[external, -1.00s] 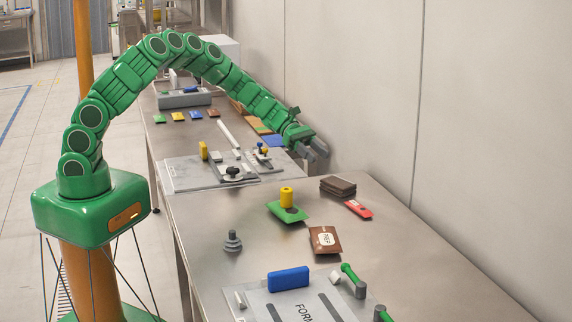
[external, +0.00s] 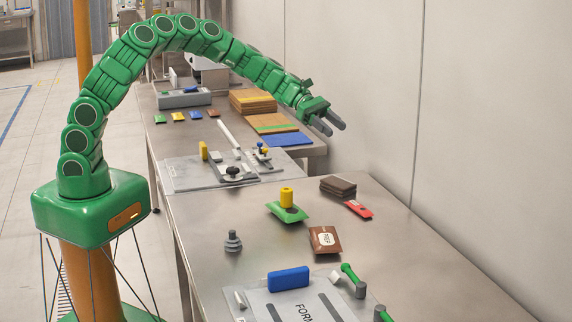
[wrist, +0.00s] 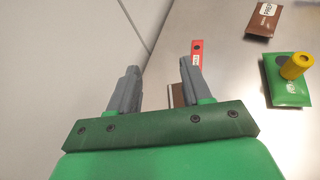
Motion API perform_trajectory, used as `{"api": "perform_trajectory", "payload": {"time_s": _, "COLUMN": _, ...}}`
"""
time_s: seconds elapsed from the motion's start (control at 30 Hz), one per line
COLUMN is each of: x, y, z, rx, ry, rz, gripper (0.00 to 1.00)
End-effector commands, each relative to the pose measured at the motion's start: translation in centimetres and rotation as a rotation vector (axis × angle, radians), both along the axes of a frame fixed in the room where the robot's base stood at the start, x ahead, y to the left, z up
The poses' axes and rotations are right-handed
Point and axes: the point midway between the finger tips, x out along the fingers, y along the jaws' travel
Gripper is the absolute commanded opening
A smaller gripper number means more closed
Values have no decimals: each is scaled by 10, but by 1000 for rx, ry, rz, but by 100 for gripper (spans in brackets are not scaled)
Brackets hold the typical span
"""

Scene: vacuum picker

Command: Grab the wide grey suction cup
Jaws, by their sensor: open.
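The wide grey suction cup (external: 233,242) stands upright on the near steel table, left of the brown pouch, with a ribbed wide base and a narrower top. It is not in the wrist view. My gripper (external: 334,125) is raised above the back of the table near the wall, well away from the cup. Its two grey fingers are apart with nothing between them, as the wrist view (wrist: 158,82) also shows.
A green pouch (external: 281,213) with a yellow cylinder (external: 287,197) on it, a brown pouch (external: 325,240), dark stacked packs (external: 338,185) and a red strip (external: 358,209) lie near the cup. A blue block (external: 288,279) stands in front. Bare table surrounds the cup.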

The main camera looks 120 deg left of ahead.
Motion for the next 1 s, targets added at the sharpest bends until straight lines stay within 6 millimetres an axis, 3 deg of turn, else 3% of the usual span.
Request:
{"api": "perform_trajectory", "payload": {"time_s": 0.23, "x": 60, "y": -37, "z": 0, "rx": 130, "ry": -8, "rz": 14, "gripper": 48}}
{"api": "perform_trajectory", "payload": {"time_s": 0.4, "x": 107, "y": -76, "z": -3, "rx": 255, "ry": 1, "rz": 31, "gripper": 48}}
{"api": "perform_trajectory", "payload": {"time_s": 0.6, "x": 149, "y": -124, "z": -9, "rx": 409, "ry": 35, "rz": 48, "gripper": 48}}
{"api": "perform_trajectory", "payload": {"time_s": 0.8, "x": 176, "y": -180, "z": -19, "rx": 561, "ry": 94, "rz": 43, "gripper": 48}}
{"api": "perform_trajectory", "payload": {"time_s": 1.0, "x": 186, "y": -238, "z": -33, "rx": 720, "ry": 176, "rz": 25, "gripper": 48}}
